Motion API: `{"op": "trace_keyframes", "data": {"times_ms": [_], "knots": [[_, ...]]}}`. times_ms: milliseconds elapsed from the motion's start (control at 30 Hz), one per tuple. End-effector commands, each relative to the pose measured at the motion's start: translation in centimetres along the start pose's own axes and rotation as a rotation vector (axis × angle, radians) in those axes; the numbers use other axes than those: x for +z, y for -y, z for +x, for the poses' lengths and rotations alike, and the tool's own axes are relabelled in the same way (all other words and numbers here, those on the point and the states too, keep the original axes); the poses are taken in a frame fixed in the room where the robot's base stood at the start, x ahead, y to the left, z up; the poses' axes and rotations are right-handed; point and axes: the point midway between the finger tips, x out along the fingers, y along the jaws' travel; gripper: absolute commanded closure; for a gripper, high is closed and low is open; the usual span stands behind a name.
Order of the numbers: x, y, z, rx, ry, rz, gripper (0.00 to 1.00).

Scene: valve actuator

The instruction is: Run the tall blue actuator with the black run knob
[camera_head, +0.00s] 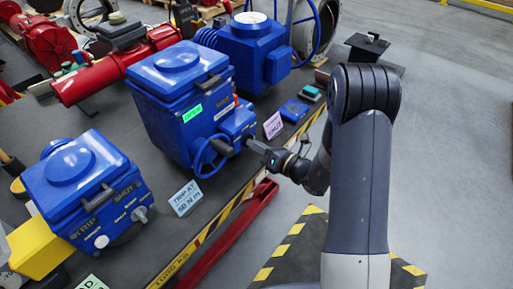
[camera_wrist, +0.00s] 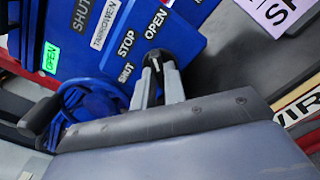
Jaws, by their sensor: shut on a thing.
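The tall blue actuator (camera_head: 165,112) stands on the dark bench in the head view, its small display (camera_head: 192,113) lit green. The wrist view shows its blue face (camera_wrist: 100,65) close up, with a green OPEN display (camera_wrist: 51,57). My gripper (camera_head: 252,146) reaches its front from the right. In the wrist view my gripper (camera_wrist: 153,62) is shut on the black run knob (camera_wrist: 153,54), among the labels STOP, OPEN and SHUT. The fingers hide most of the knob, so I cannot tell its setting.
The actuator's blue handwheel (camera_head: 208,158) is just left of my gripper; it also shows in the wrist view (camera_wrist: 90,105). A shorter blue actuator (camera_head: 85,190) stands at left, another (camera_head: 255,50) behind. Cards (camera_head: 185,198) stand at the bench edge. Open floor (camera_head: 450,150) lies right.

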Motion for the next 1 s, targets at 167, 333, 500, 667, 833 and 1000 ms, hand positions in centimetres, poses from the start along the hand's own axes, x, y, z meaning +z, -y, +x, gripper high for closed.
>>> {"op": "trace_keyframes", "data": {"times_ms": [167,333,500,667,833,1000], "knots": [[-0.43,0.38,0.01,0.002,0.002,-0.135,1.0],[-0.49,0.43,-0.01,0.002,0.003,-0.281,1.0],[-0.46,0.42,-0.01,0.001,0.003,-0.419,1.0],[-0.38,0.34,-0.02,0.001,0.002,-0.527,1.0],[-0.27,0.29,-0.01,0.0,0.001,-0.61,1.0],[-0.14,0.18,-0.01,0.0,0.0,-0.657,1.0]]}}
